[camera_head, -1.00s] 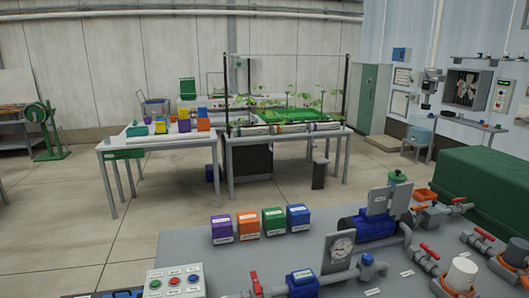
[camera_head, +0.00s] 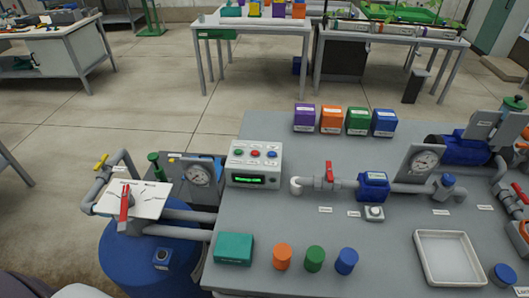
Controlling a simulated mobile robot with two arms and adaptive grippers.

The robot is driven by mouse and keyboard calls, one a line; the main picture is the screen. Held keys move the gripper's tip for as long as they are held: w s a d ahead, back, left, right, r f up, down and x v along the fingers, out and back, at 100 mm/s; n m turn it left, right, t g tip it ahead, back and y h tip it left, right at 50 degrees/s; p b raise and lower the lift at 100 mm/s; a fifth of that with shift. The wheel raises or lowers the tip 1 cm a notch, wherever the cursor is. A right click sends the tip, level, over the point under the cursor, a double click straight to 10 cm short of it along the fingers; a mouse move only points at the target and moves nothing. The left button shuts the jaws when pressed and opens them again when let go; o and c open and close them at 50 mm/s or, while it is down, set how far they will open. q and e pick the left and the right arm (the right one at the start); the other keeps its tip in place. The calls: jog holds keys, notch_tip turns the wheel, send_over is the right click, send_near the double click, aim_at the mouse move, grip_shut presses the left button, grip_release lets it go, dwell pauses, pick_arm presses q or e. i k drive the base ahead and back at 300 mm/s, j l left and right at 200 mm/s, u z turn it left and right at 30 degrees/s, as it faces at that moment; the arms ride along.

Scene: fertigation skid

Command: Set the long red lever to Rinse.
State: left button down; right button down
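A long red lever (camera_head: 124,203) stands on a white plate (camera_head: 148,201) at the left of the head view. The plate bears dark lines, and its lettering is too small to read. The plate sits among grey pipes above a blue drum (camera_head: 125,262). A shorter red valve handle (camera_head: 329,171) stands upright on a pipe at the middle of the grey bench. Neither of my grippers shows in this view.
A yellow-handled valve (camera_head: 101,161) and a pressure gauge (camera_head: 198,173) stand close to the plate. A control box (camera_head: 254,163), coloured boxes, several small cylinders and a white tray (camera_head: 449,258) are on the grey bench (camera_head: 290,222). Floor is clear behind the drum.

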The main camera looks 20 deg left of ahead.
aim_at(127, 201)
jog(key=u, duration=1.85)
